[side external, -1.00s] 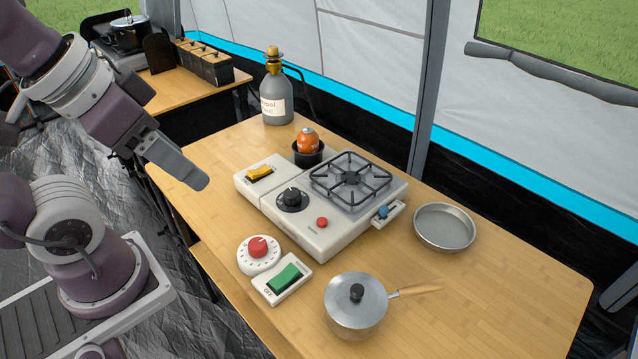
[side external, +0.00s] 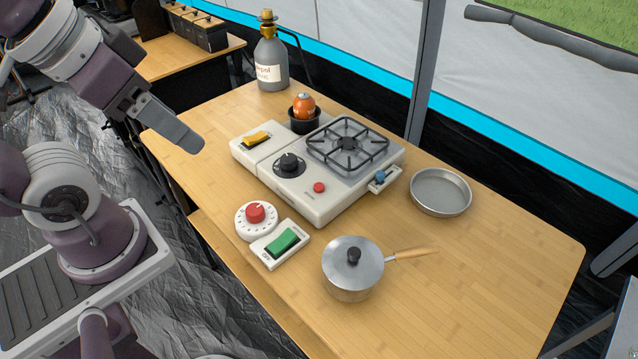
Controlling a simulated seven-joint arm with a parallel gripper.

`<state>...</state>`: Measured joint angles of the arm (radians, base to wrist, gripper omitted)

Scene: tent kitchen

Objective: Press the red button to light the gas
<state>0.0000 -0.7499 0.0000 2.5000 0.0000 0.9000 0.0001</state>
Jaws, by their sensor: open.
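The white gas stove (side external: 330,205) stands on the wooden table with a black grate over its burner. The small red button (side external: 319,187) is on its front right face, to the right of the black knob (side external: 289,164). No flame shows at the burner (side external: 347,144). A larger red knob (side external: 255,213) sits on a separate white dial in front of the stove. My gripper (side external: 190,143) is in the air above the table's left edge, left of the stove and apart from everything. From this side its fingers overlap, and nothing shows between them.
A lidded saucepan (side external: 351,272) and a green switch (side external: 284,241) are in front of the stove. A metal pan (side external: 441,191) lies to its right. An orange canister (side external: 304,106) and a grey bottle (side external: 271,60) stand behind. The right table end is clear.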

